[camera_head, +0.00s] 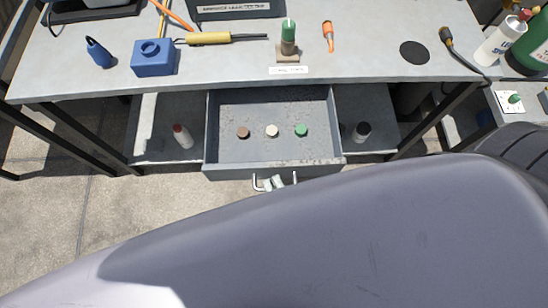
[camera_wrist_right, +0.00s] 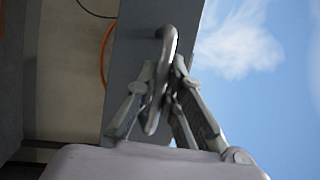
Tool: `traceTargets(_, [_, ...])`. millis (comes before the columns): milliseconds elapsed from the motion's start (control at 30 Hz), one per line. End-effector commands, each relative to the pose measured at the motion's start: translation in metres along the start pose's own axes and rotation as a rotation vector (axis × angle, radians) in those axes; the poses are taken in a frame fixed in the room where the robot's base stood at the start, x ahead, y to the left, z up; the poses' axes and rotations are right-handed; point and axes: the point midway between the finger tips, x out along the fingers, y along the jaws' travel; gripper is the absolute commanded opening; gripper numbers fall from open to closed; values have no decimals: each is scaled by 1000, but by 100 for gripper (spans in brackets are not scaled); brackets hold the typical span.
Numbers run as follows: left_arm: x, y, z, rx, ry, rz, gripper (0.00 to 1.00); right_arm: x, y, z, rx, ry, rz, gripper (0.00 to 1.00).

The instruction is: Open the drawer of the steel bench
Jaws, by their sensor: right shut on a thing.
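The steel bench (camera_head: 350,62) fills the top of the head view. Its grey drawer (camera_head: 268,108) is pulled out towards me, so its inside shows. Three small round pieces lie in it: brown (camera_head: 243,132), white (camera_head: 272,131) and green (camera_head: 301,130). My right gripper (camera_head: 275,183) is at the drawer's metal handle (camera_head: 257,184), mostly hidden by my own body. In the wrist view my right gripper (camera_wrist_right: 166,78) is shut on the curved handle (camera_wrist_right: 167,45), with fingers on both sides of it. My left gripper is not in view.
On the bench top are a blue box (camera_head: 153,58), a yellow-handled tool (camera_head: 208,38), a green-topped piece (camera_head: 288,38) and a black disc (camera_head: 413,52). Bottles stand on the shelf left (camera_head: 182,137) and right (camera_head: 361,132) of the drawer. Concrete floor (camera_head: 70,220) is clear at left.

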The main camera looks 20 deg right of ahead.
Motion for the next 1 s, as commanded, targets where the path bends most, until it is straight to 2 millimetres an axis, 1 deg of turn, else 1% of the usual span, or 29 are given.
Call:
traceTargets(167, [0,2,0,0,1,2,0,-7,0,2,-4,-2,3,0])
traceTargets(500, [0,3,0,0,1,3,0,-7,0,3,-3,-1,4,0])
traceTargets(533, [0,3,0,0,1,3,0,-7,0,2,-3,-1,4,11])
traceTargets(800, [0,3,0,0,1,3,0,-7,-1,3,-1,0,2,29])
traceTargets(833, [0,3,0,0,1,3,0,-7,-1,3,-1,0,2,30])
traceTargets(1000, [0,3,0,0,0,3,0,-6,-1,3,0,0,1,30])
